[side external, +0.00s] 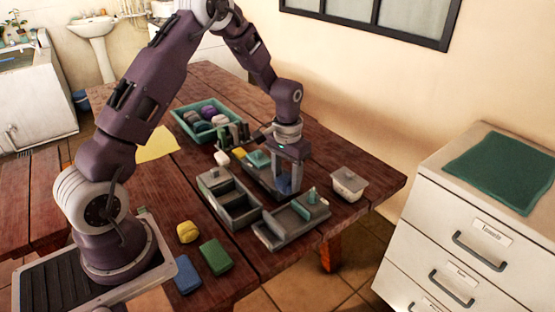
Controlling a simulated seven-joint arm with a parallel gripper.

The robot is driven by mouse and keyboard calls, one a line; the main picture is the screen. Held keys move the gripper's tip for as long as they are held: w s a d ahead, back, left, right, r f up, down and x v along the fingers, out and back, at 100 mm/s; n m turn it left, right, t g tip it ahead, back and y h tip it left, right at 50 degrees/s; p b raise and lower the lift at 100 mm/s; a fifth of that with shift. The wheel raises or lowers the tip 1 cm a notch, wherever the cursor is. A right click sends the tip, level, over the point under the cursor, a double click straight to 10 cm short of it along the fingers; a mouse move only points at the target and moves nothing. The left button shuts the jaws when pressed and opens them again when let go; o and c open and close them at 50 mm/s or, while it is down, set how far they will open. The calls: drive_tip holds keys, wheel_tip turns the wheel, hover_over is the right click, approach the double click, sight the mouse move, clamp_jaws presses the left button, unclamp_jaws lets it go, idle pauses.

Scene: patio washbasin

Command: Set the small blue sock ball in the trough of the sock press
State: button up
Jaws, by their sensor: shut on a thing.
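My gripper (287,188) points down over the middle of the table, just behind a grey tray-like piece. It is shut on a small bluish thing (284,185), which looks like the small blue sock ball but is mostly hidden by the fingers. The grey piece (268,236) has a long channel and a teal part at its right end; it may be the sock press, though I cannot tell for certain. The gap between the held thing and what lies below it is unclear from this angle.
A grey two-compartment box (243,217) stands left of my gripper. A teal crate (183,122) of rolled socks is behind.

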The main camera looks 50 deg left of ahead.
sight(288, 221)
drive_tip(key=shift+s+d+r+m, duration=0.1)
drive_tip(key=shift+s+d+m, duration=0.15)
drive_tip(key=shift+d+m, duration=0.3)
drive_tip(key=shift+s+d+r+m, duration=0.1)
drive_tip(key=shift+s+d+m, duration=0.1)
drive_tip(key=shift+d+m, duration=0.35)
drive_tip(key=shift+f, duration=5.3)
drive_tip(key=o, duration=1.4)
